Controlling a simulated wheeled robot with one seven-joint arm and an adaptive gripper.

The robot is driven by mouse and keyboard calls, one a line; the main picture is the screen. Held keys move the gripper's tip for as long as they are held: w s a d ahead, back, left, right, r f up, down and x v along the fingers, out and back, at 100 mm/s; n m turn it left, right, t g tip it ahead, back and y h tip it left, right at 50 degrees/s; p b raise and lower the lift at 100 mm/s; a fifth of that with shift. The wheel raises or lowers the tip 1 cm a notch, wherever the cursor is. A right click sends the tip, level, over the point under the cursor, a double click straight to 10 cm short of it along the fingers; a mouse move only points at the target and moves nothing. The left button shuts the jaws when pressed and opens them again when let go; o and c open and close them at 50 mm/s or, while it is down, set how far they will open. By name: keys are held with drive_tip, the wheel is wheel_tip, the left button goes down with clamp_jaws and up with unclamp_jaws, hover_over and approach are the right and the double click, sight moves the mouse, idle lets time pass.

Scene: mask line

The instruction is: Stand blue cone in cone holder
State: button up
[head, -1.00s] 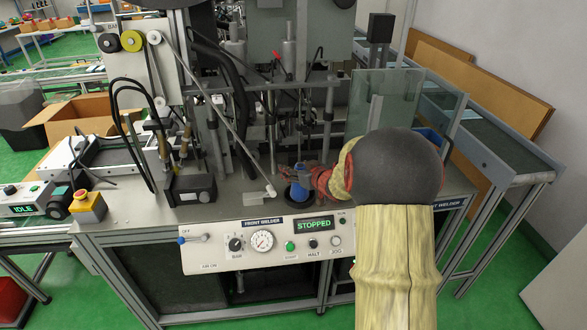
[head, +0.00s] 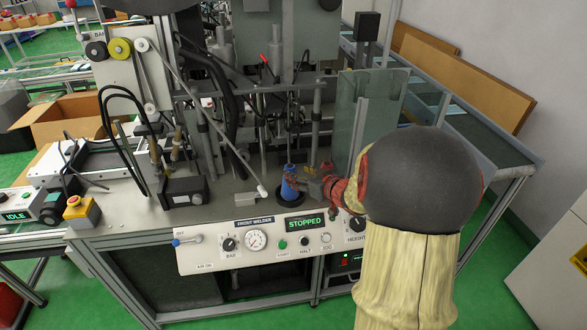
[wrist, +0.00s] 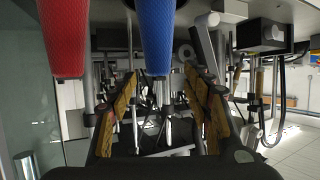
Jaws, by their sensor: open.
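The blue cone (head: 289,184) stands upright at the front of the machine table. Its foot is in a round black holder (head: 281,199). My gripper (head: 299,180) is open, just right of the cone, partly overlapping it in the head view. In the wrist view, which looks upside down, the blue cone (wrist: 155,38) comes down from the top edge, in line with the gap between the two spread fingers of my gripper (wrist: 160,78). Whether a finger touches it I cannot tell.
A glass guard (head: 362,125) stands behind my arm. A thin sloping rod (head: 225,150) ends left of the holder. The control panel (head: 265,240) runs along the front.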

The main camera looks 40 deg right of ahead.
drive_tip(key=shift+s+r, duration=0.2)
drive_tip(key=shift+s, duration=0.05)
drive_tip(key=s+a+r+g+h, duration=0.3)
drive_tip(key=s+a+r+g, duration=0.1)
drive_tip(key=a+r, duration=0.8)
drive_tip(key=s+a+f+n+g+y, duration=0.1)
drive_tip(key=s+a+y, duration=0.4)
drive_tip(key=s+a, duration=1.3)
drive_tip(key=a+f+g, duration=0.1)
drive_tip(key=a+g, duration=0.1)
drive_tip(key=a, duration=0.1)
drive_tip(key=shift+a+n+g, duration=0.25)
drive_tip(key=shift+n+g, duration=0.15)
drive_tip(key=shift+c, duration=0.6)
